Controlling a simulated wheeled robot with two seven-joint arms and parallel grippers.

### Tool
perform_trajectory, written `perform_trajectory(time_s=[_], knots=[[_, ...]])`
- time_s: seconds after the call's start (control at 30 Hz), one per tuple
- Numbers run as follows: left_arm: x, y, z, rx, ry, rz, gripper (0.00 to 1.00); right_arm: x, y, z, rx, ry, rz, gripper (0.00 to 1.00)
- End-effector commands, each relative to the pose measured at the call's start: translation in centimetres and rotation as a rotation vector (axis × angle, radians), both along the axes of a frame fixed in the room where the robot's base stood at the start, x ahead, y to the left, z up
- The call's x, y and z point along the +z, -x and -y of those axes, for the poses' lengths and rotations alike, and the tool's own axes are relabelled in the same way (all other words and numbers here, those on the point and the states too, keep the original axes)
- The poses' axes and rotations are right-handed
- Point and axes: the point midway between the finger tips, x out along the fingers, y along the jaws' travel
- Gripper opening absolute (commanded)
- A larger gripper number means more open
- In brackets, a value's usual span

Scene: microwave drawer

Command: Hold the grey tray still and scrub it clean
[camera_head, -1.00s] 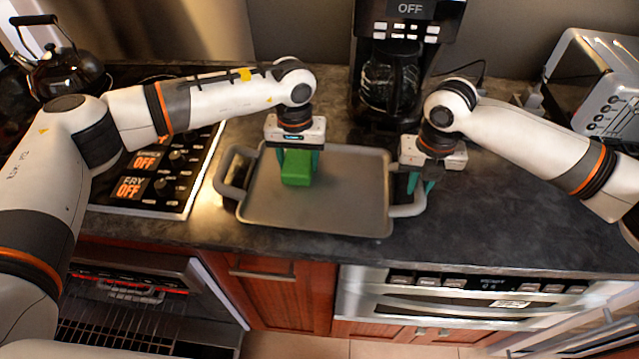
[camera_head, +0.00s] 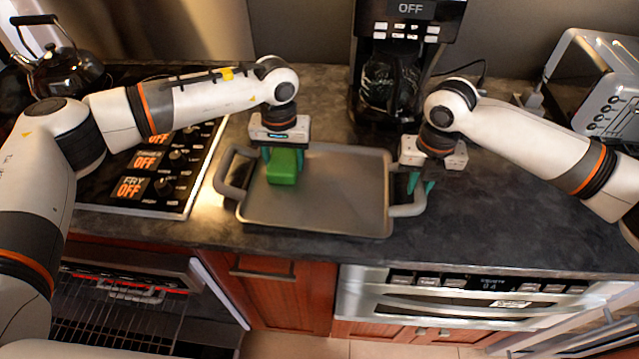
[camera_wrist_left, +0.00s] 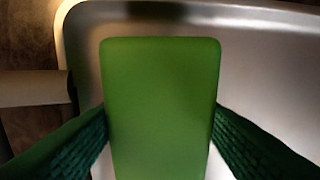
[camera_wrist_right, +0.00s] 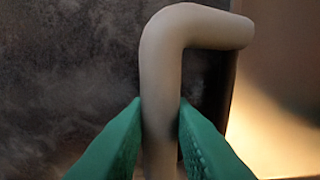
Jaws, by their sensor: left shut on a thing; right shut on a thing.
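The grey tray (camera_head: 330,200) lies flat on the dark counter, with a handle at each side. My left gripper (camera_head: 283,165) is shut on a green sponge (camera_head: 282,174) over the left part of the tray. The sponge (camera_wrist_left: 160,105) sits between the green fingers in the left wrist view, with the tray surface (camera_wrist_left: 265,75) beneath it; I cannot tell whether they touch. My right gripper (camera_head: 420,184) is shut on the tray's right handle (camera_head: 408,210). The right wrist view shows this handle (camera_wrist_right: 163,85) between the fingers.
A coffee maker (camera_head: 390,80) stands behind the tray, and a toaster (camera_head: 600,95) is at the back right. A stove (camera_head: 150,170) is to the left, with a kettle (camera_head: 60,70) at the back. The counter right of the tray (camera_head: 500,215) is clear.

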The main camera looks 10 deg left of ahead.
Motion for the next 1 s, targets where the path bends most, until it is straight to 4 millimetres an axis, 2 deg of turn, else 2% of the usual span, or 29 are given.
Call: perform_trajectory(time_s=[0.27, 1.0], knots=[[0.7, 0.1, 0.3, -0.001, 0.0, -0.001, 0.14, -0.1, 0.0, 0.1, -0.002, 0.002, -0.001, 0.0], [0.9, 3.3, 7.0, -0.004, 0.004, 0.002, 0.14, -0.1, 0.0, 0.0, 0.0, -0.001, 0.0, 0.0]])
